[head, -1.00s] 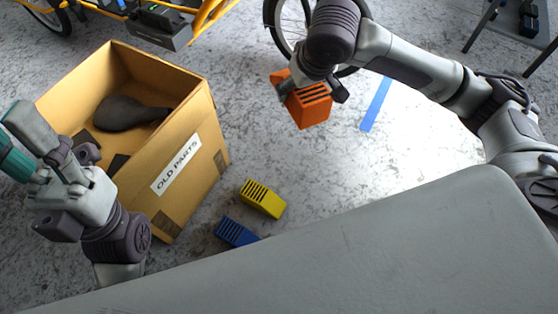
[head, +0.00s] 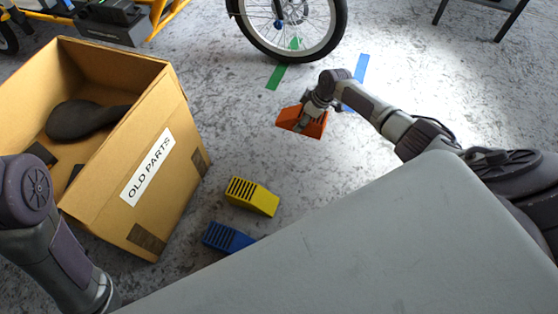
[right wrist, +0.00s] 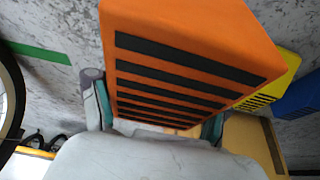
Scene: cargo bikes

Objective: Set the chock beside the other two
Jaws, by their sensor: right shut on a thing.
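My right gripper (head: 308,112) is shut on the orange chock (head: 290,117), right of the other two chocks and farther from me. I cannot tell whether the orange chock touches the floor. In the right wrist view the orange chock (right wrist: 190,50), with dark slots, fills the middle between the fingers. The yellow chock (head: 252,197) lies on the floor beside the cardboard box. The blue chock (head: 226,238) lies just nearer than the yellow one, partly hidden by the grey top in front. Both show at the right wrist view's right edge. My left gripper is out of view.
The open cardboard box (head: 178,190), labelled OLD PARTS, holds a dark saddle (head: 82,118). A bike wheel (head: 292,25) stands behind. Green tape (head: 276,76) and blue tape (head: 359,70) mark the floor. Floor between the orange and yellow chocks is clear.

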